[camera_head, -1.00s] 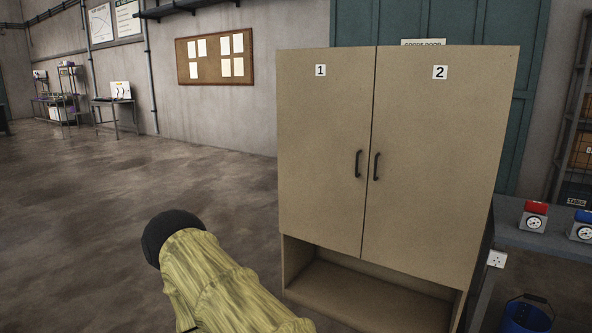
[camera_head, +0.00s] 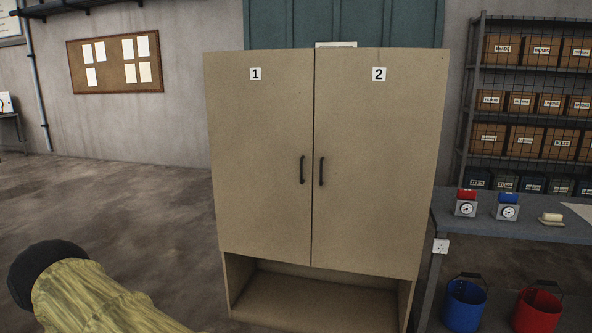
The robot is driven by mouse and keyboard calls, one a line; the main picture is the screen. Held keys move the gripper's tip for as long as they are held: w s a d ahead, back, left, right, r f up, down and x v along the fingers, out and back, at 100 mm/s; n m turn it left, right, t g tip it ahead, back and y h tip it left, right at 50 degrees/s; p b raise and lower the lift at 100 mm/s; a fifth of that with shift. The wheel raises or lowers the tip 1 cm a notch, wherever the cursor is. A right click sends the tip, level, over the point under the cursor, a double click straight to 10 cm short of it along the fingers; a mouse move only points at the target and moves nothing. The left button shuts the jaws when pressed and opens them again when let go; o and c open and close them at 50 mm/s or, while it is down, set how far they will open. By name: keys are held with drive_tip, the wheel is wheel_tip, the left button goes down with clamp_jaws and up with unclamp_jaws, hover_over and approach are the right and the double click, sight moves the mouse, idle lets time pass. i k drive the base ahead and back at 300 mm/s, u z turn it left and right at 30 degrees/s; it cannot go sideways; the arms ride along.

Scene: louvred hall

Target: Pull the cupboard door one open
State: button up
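The cupboard stands ahead of me near the middle of the view, with two tan doors above an open lower shelf (camera_head: 315,298). Cupboard door one (camera_head: 259,150) is the left door, marked with a "1" label, and it is shut. Its dark vertical handle (camera_head: 302,170) sits near its right edge. Door two (camera_head: 380,150) is also shut, with its handle (camera_head: 321,171) close beside the first. My arm shows at the lower left, well apart from the cupboard. My gripper is not in view.
A grey bench (camera_head: 520,222) with small red and blue devices stands right of the cupboard. A blue bucket (camera_head: 464,305) and a red bucket (camera_head: 537,311) are below it. Shelves of boxes (camera_head: 530,100) stand behind. The floor left of the cupboard (camera_head: 120,215) is clear.

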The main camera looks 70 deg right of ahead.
sight(260, 110)
drive_tip(key=z, duration=0.6)
drive_tip(key=i, duration=1.2)
drive_tip(key=z, duration=1.05)
